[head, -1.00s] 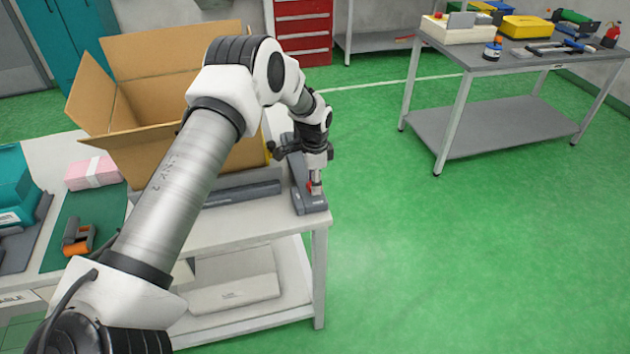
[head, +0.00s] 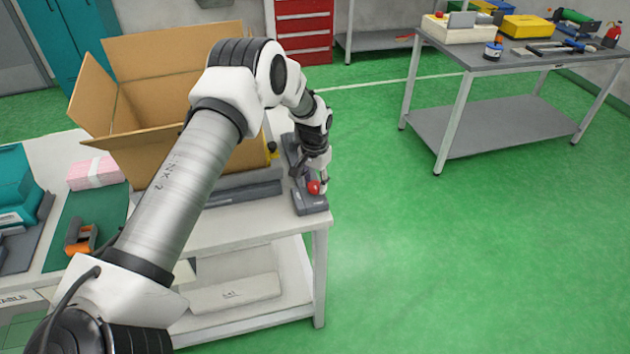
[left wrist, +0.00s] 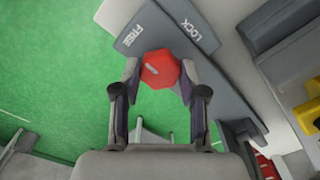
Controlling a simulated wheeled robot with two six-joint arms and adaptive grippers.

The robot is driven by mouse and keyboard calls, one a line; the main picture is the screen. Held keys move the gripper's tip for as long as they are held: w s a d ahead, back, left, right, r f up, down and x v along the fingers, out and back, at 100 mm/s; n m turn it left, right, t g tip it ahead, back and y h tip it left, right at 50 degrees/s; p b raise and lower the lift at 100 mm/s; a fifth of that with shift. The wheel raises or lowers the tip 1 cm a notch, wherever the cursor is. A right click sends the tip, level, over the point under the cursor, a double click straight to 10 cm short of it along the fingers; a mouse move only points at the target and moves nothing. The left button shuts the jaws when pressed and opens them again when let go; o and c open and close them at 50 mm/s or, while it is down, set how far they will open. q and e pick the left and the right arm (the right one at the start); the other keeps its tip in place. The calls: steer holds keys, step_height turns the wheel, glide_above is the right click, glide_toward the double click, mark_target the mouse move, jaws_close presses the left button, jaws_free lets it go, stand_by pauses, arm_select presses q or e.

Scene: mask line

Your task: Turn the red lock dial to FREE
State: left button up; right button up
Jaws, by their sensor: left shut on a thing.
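The red lock dial (head: 314,187) sits on a grey plate (head: 311,205) at the right end of the near bench. In the left wrist view the dial (left wrist: 160,69) is a faceted red knob with a short pale mark. The plate above it reads FREE at upper left and LOCK at upper right. I cannot tell exactly which word the mark points to. My left gripper (left wrist: 158,76) is shut on the dial, one finger on each side; it also shows in the head view (head: 313,182). My right gripper is not in view.
An open cardboard box (head: 150,75) stands on the bench left of the dial. A pink packet (head: 95,172) and an orange-handled tool (head: 80,237) lie further left. A grey table (head: 490,62) with tools stands at back right. Green floor between is clear.

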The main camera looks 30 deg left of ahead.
mark_target(315, 185)
arm_select(q)
steer(key=shift+s+f+n, duration=0.25)
steer(key=shift+f+n, duration=0.05)
steer(key=shift+n, duration=0.2)
steer(key=o, duration=1.2)
steer(key=shift+w, duration=0.1)
steer(key=shift+c, duration=0.2)
steer(key=shift+r, duration=0.1)
steer(key=shift+w+r, duration=0.1)
steer(key=shift+r, duration=0.05)
steer(key=shift+r, duration=0.35)
step_height(315, 185, up, 11)
steer(key=shift+f, duration=0.1)
